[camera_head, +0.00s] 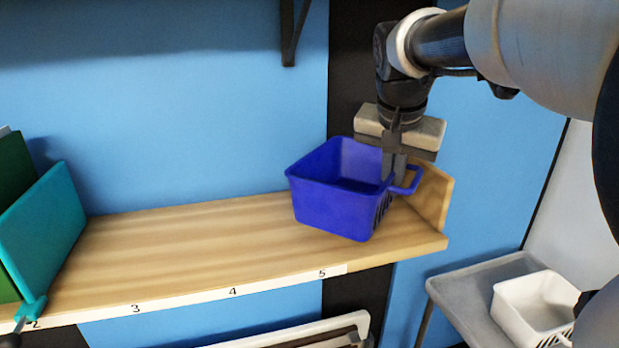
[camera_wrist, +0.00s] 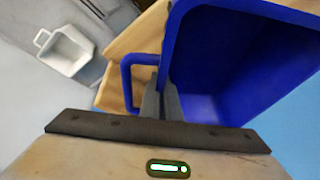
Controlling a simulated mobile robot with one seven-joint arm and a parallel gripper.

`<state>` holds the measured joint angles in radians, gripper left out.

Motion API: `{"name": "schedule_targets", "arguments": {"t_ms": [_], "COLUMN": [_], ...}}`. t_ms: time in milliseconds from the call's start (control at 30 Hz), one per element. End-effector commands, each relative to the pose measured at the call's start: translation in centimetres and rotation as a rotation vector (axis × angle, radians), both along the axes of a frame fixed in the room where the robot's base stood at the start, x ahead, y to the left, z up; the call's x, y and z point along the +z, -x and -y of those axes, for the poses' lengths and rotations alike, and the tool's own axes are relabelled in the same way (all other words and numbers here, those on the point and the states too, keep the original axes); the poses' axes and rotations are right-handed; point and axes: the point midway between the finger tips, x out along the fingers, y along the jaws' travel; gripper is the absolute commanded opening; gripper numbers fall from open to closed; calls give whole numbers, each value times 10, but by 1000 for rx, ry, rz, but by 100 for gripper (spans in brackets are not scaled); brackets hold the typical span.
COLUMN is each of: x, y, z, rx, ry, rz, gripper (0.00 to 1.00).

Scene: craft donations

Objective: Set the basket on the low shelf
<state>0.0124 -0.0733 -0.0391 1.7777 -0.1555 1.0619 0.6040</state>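The blue basket (camera_head: 336,205) is at the right end of the wooden shelf (camera_head: 190,245), behind the label 5. It looks level, and its base appears to rest on the board, though a tiny gap cannot be ruled out. My gripper (camera_head: 394,168) comes down from above at the basket's right side, beside its loop handle. In the wrist view, my fingers (camera_wrist: 162,103) are close together with the basket's handle-side wall (camera_wrist: 167,60) between them. The basket (camera_wrist: 240,60) looks empty. The fingertips are partly hidden by the basket.
A teal folder or binder (camera_head: 45,230) and a green one (camera_head: 14,165) stand at the shelf's left end. A wooden end piece (camera_head: 434,198) closes the right end. A white basket (camera_head: 530,308) sits on a grey table (camera_head: 465,290) at lower right. The shelf's middle is clear.

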Motion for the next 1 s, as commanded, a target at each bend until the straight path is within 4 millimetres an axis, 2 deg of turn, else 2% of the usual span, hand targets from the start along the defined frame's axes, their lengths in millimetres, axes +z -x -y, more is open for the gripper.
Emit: {"name": "schedule_targets", "arguments": {"t_ms": [300,700,800,1000], "x": [-38,-43,-42,-42], "y": [-3,-4,-3,-3], "z": [-1,-1,-1,-1], "rx": [1,0,0,0], "ry": [0,-1,-1,-1], "rz": [-2,1,-1,-1], "gripper": [0,0,20,22]}}
